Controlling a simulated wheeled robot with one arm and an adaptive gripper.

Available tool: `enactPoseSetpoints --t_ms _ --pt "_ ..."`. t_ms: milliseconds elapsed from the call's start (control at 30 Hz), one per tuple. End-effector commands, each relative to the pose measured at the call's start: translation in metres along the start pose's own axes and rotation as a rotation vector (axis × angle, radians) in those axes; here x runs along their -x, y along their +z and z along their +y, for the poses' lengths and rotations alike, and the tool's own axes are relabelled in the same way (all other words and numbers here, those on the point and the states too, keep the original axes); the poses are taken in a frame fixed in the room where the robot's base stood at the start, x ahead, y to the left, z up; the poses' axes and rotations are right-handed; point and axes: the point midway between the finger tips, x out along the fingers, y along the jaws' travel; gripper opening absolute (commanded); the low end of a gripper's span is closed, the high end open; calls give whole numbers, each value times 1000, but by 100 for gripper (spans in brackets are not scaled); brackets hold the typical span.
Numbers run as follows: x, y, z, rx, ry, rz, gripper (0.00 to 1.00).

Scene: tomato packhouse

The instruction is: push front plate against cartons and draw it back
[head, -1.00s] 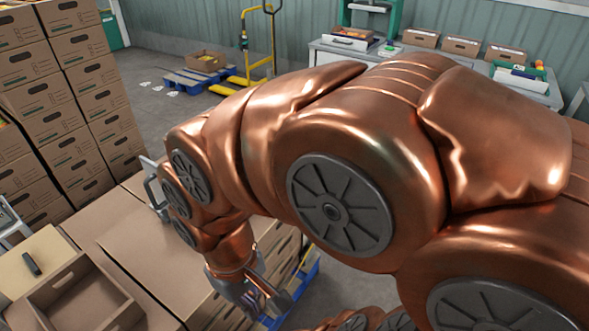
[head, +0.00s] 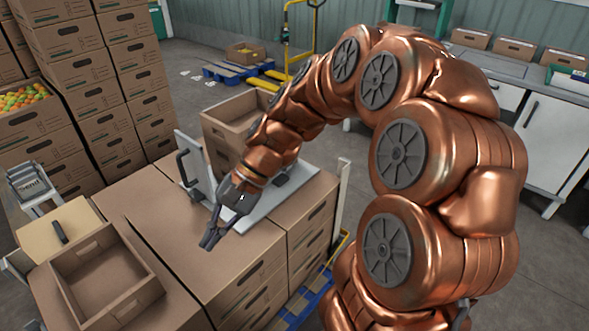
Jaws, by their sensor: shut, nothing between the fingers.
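A pale grey upright plate (head: 199,170) with a dark handle (head: 183,168) stands on top of the closed cartons (head: 202,245). A flat grey plate (head: 268,206) lies at its foot on the carton tops. An open empty carton (head: 217,137) is behind the upright plate. My gripper (head: 209,241) points down over the carton tops, in front of the plates in the picture. It is shut and empty. My wrist hides part of the plates, and I cannot tell whether it touches them.
An open empty carton (head: 104,270) and a tan board with a black handle (head: 60,232) are at the lower left. Tall carton stacks (head: 128,85) stand behind. A pale post (head: 340,200) rises by the blue pallet (head: 300,308). Floor at right is clear.

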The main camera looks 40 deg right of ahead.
Motion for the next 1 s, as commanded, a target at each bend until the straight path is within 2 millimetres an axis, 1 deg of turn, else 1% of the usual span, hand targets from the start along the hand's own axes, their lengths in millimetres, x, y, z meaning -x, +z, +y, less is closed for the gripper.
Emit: enactPoseSetpoints --t_ms 33,100,167,233,367,400,467,500,567,600,667,700,767,800,867,900,1000 --pt "0 -22 -3 -57 -62 -16 0" --pt "8 -45 -12 -129 -149 -34 0" --pt "14 -66 -16 -194 -222 -53 0" --pt "25 -92 -20 -269 -311 -73 0" --pt "50 -146 -18 -408 -477 -106 0" --pt "58 -162 -14 -450 -529 -116 0" --pt "72 -188 -8 -513 -608 -130 0" --pt "82 -206 -1 -556 -662 -140 0" --pt "97 -232 11 -616 -743 -151 0" --pt "106 -250 21 -660 -796 -162 0" --pt "122 -276 38 -720 -879 -175 0" --pt "132 -294 52 -759 -933 -182 0" --pt "147 -320 74 -817 -1016 -192 0" --pt "157 -335 90 -852 -1070 -198 0" --pt "169 -356 114 -903 -1142 -209 0" --pt "177 -367 129 -931 -1187 -214 0" --pt "193 -390 164 -988 -1281 -221 0"
